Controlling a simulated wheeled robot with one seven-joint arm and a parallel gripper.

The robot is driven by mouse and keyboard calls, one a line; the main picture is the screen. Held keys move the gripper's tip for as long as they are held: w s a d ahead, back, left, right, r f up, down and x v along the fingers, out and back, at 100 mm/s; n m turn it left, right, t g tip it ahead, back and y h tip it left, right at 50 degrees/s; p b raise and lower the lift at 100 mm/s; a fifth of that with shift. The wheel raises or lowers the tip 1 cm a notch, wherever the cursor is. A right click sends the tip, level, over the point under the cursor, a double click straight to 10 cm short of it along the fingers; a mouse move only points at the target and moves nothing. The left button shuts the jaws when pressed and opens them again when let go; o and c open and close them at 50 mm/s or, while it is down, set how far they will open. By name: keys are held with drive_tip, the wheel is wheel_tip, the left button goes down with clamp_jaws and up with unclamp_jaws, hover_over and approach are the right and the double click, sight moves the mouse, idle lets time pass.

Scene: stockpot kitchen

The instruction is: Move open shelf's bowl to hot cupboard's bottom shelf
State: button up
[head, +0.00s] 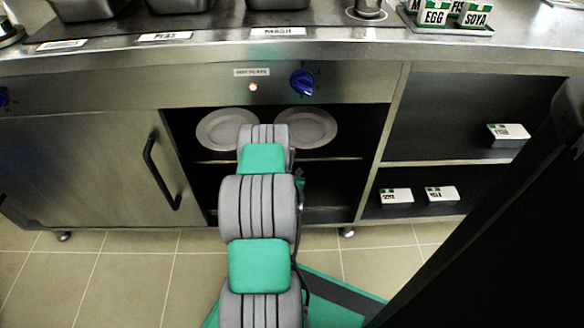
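The hot cupboard stands under the counter, with its left door (92,170) closed and its right bay open. Two pale plates (218,131) (318,127) are on its upper shelf (345,152). Its bottom shelf (335,214) is dark and mostly hidden behind my arm. My arm reaches forward into the open bay. My gripper is hidden behind the arm's own links, so its fingers and anything in them do not show. I see no bowl. The open shelf unit (460,150) is to the right and shows no bowl on its visible parts.
Small labelled boxes sit on the open shelf unit, one on the upper shelf (508,131) and two below (396,196) (441,194). The cupboard door has a black handle (162,172). A blue knob (302,82) is above the bay. Tiled floor (115,275) is clear at left.

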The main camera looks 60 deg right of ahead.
drive_tip(key=shift+r, duration=0.2)
drive_tip(key=p+v, duration=0.3)
drive_tip(key=v, duration=0.9)
drive_tip(key=shift+p, duration=0.4)
drive_tip(key=shift+f, duration=0.1)
drive_tip(key=shift+c, duration=0.4)
